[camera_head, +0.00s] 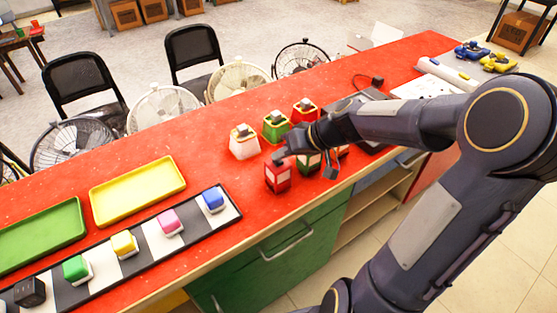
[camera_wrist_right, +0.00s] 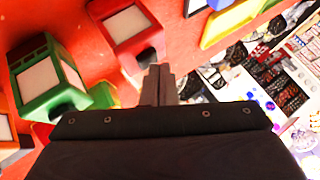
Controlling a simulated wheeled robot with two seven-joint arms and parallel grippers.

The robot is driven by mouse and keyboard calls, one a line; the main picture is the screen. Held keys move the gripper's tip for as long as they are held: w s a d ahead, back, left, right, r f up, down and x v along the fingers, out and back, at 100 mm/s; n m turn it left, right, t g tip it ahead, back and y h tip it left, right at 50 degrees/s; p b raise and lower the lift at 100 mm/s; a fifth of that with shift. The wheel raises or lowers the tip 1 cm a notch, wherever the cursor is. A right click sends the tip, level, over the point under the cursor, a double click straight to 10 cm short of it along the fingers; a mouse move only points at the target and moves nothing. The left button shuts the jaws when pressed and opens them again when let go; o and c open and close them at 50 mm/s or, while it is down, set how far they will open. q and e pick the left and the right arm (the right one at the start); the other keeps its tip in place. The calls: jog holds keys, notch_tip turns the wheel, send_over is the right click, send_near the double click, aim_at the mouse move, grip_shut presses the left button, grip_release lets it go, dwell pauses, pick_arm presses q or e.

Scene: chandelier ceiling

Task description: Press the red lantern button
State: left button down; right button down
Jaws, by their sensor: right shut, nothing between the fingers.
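A red lantern (camera_head: 278,178) with pale panels stands at the front edge of the red counter. A second red lantern (camera_head: 305,112) with a grey top stands in the back row. My right gripper (camera_head: 281,156) is shut and empty, just at the top of the front red lantern, hiding part of it. In the right wrist view, the shut fingers (camera_wrist_right: 159,72) are beside a dark knob on a red lantern (camera_wrist_right: 126,30). I cannot tell whether they touch it. My left gripper is not in view.
A white lantern (camera_head: 243,145) and a green lantern (camera_head: 275,127) stand behind. Another green lantern (camera_head: 308,163) is close on the right, partly hidden by my arm. Yellow (camera_head: 140,190) and green trays (camera_head: 40,236) and a striped board with coloured blocks lie to the left.

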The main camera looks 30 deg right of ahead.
aim_at(282, 162)
jog(key=shift+r, duration=0.1)
jog(key=shift+r+p, duration=0.3)
jog(key=shift+r, duration=0.25)
notch_tip(282, 162, up, 6)
jog(key=p, duration=0.4)
dwell(0.4)
dwell(0.3)
